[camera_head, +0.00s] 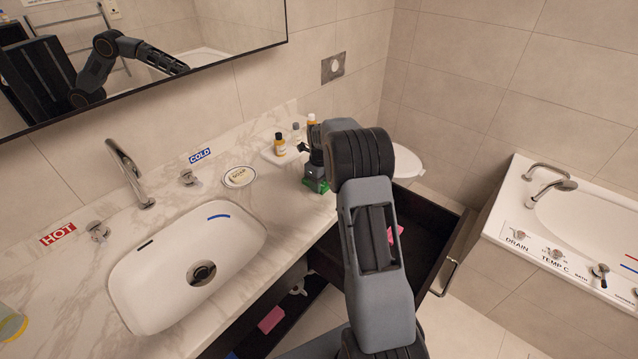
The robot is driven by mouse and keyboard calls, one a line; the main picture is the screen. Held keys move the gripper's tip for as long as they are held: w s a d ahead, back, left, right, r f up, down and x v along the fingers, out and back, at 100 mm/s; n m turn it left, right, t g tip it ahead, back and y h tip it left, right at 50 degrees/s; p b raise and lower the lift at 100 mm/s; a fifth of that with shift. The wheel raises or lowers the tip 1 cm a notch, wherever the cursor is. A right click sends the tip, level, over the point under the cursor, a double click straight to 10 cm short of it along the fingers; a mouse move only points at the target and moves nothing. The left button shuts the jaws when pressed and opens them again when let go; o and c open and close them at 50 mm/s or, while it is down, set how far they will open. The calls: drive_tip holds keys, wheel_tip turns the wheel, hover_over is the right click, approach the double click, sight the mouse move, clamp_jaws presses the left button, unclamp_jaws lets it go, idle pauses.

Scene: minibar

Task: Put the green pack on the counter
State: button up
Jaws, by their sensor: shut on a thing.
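The green pack (316,185) is at the right end of the marble counter (268,205), near its front edge. My gripper (316,169) is above the pack and shut on it, with the jaws pointing down. The pack's lower side is at the counter surface; I cannot tell whether it rests there or is slightly above. My arm comes from the lower right and hides part of the counter's right end.
A tray (268,155) with small bottles (279,143) stands behind the pack. A soap dish (239,176) and the sink (190,265) are to the left. An open drawer (432,213) with a pink item (394,234) juts out below right.

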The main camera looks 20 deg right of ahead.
drive_tip(key=shift+f, duration=0.25)
drive_tip(key=o, duration=0.9)
drive_tip(key=shift+r, duration=0.1)
wheel_tip(320, 180, up, 12)
drive_tip(key=s+a+r+n+t, duration=0.1)
drive_tip(key=s+a+r+n, duration=0.45)
drive_tip(key=n, duration=0.25)
drive_tip(key=s+a+f+n+t, duration=0.1)
drive_tip(key=s+a+n, duration=0.3)
drive_tip(key=s+n, duration=0.7)
drive_tip(key=s+a+f+n+t, duration=0.1)
drive_tip(key=s+a+n, duration=0.3)
drive_tip(key=s+n, duration=0.7)
drive_tip(key=shift+a+f+n+t, duration=0.3)
drive_tip(key=shift+a+f+n, duration=0.1)
drive_tip(key=shift+f+n, duration=0.15)
